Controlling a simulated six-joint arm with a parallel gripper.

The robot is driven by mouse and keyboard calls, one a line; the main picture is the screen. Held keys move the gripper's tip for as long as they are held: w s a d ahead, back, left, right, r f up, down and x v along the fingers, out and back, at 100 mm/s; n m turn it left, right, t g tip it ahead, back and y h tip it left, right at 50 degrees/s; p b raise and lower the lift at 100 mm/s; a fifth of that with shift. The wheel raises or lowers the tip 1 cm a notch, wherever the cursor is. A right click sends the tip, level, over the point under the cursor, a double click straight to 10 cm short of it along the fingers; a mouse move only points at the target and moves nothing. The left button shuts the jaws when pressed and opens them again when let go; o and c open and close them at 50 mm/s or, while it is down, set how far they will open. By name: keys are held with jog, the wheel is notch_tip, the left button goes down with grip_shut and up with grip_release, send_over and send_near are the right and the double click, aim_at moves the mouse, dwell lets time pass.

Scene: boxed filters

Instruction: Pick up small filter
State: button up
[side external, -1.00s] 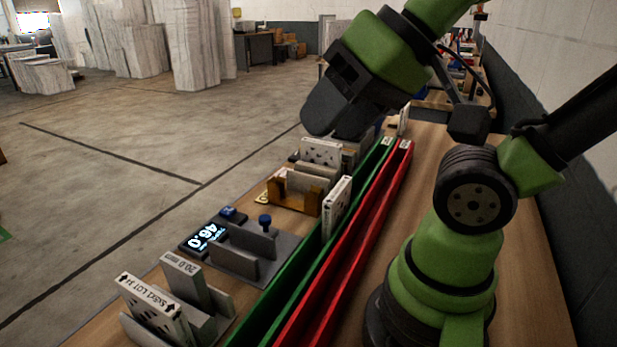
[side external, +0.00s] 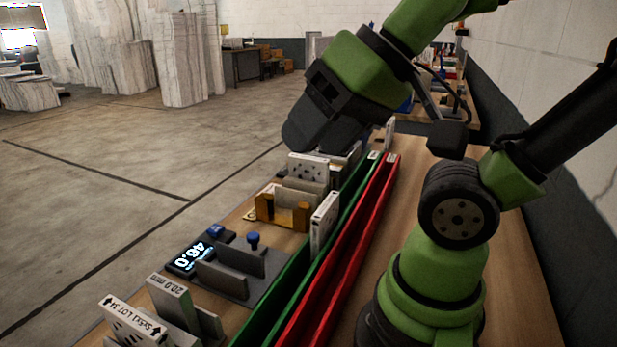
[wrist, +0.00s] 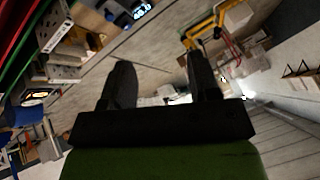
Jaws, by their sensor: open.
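Several white boxed filters show in the side view, and I cannot tell from the labels which is the small one. One filter box (side external: 324,222) stands upright in the green channel (side external: 288,290). A filter box with dark dots (side external: 307,167) stands at the back, just below my gripper in the picture. A printed filter box (side external: 132,321) stands tilted in a holder at the front left. My gripper (wrist: 160,76) is open, with its two dark fingers apart and nothing between them. In the side view my gripper (side external: 318,132) hangs above the back of the row, its fingertips partly hidden.
A red channel (side external: 350,255) runs beside the green one. A brown holder (side external: 284,208), a grey fixture with a blue knob (side external: 253,238) and a display reading 46.0 (side external: 188,256) stand along the bench. The bench top (side external: 420,180) has bare wood right of the channels.

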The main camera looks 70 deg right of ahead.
jog(key=w+d+r+n+g+h, duration=0.2)
jog(key=w+d, duration=1.5)
jog(key=shift+n+g, duration=0.3)
jog(key=shift+n, duration=0.6)
jog(key=d+f, duration=0.5)
jog(key=d, duration=0.2)
jog(key=s+d+f, duration=0.1)
jog(key=d+f, duration=0.3)
jog(key=d, duration=0.3)
jog(key=s+d+f, duration=0.1)
jog(key=d+f, duration=0.4)
jog(key=d, duration=0.3)
jog(key=shift+f, duration=0.3)
send_over(314, 158)
jog(key=s, duration=0.2)
notch_tip(314, 158, down, 4)
jog(key=shift+w+a+f, duration=0.1)
jog(key=shift+w+a, duration=0.05)
jog(key=shift+x, duration=3)
jog(key=shift+f, duration=0.35)
jog(key=shift+c, duration=0.3)
grip_shut()
